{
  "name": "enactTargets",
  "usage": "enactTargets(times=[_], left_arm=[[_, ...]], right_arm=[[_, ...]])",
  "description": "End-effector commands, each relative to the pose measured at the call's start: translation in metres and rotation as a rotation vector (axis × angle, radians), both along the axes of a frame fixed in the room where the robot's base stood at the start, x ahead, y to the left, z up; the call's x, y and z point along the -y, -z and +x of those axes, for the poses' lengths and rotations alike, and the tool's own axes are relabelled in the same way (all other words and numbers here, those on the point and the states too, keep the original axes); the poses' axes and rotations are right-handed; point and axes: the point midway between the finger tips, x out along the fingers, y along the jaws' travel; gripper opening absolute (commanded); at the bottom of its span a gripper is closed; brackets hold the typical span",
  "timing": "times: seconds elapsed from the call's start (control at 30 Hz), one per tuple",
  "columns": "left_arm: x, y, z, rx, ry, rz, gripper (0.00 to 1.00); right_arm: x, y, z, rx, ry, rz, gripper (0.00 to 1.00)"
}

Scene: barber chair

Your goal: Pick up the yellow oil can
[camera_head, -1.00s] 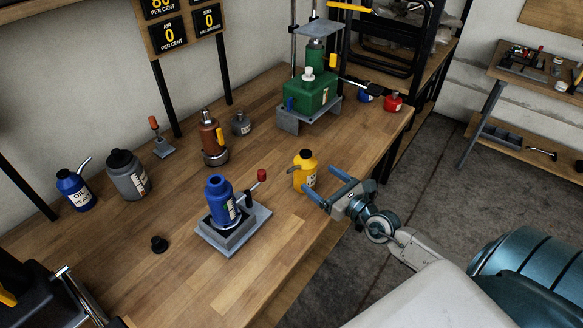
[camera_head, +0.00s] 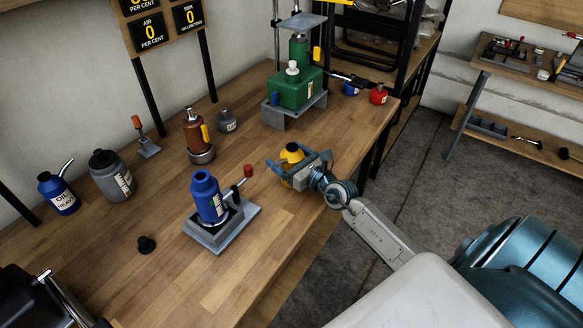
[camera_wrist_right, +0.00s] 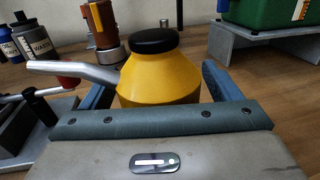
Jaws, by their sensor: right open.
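The yellow oil can (camera_head: 292,152) stands upright on the wooden workbench near its right edge. It has a black cap and a grey spout that points left in the right wrist view (camera_wrist_right: 160,80). My right gripper (camera_head: 285,171) is at the can with its fingers open, one on either side of the can's body. In the right wrist view the fingers (camera_wrist_right: 160,92) flank the can, and a gap shows on the right side. The palm hides the can's lower part. My left gripper is not seen clearly in the head view.
A blue bottle on a grey stand (camera_head: 207,198) with a red-knobbed lever (camera_head: 248,171) is close left of the can. A brown bottle (camera_head: 196,130) and a green press (camera_head: 296,92) stand behind.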

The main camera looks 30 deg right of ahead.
Motion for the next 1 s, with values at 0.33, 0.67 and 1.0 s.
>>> enactTargets(times=[0.33, 0.67, 1.0], left_arm=[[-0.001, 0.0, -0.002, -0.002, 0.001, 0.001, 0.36], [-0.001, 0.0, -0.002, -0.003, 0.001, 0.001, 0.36], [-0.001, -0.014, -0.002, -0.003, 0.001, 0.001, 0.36]], right_arm=[[0.0, 0.0, 0.0, 0.0, 0.0, 0.0, 0.51], [0.0, -0.001, 0.0, 0.002, 0.0, 0.0, 0.17], [0.0, -0.017, 0.0, 0.002, 0.0, -0.001, 0.17]])
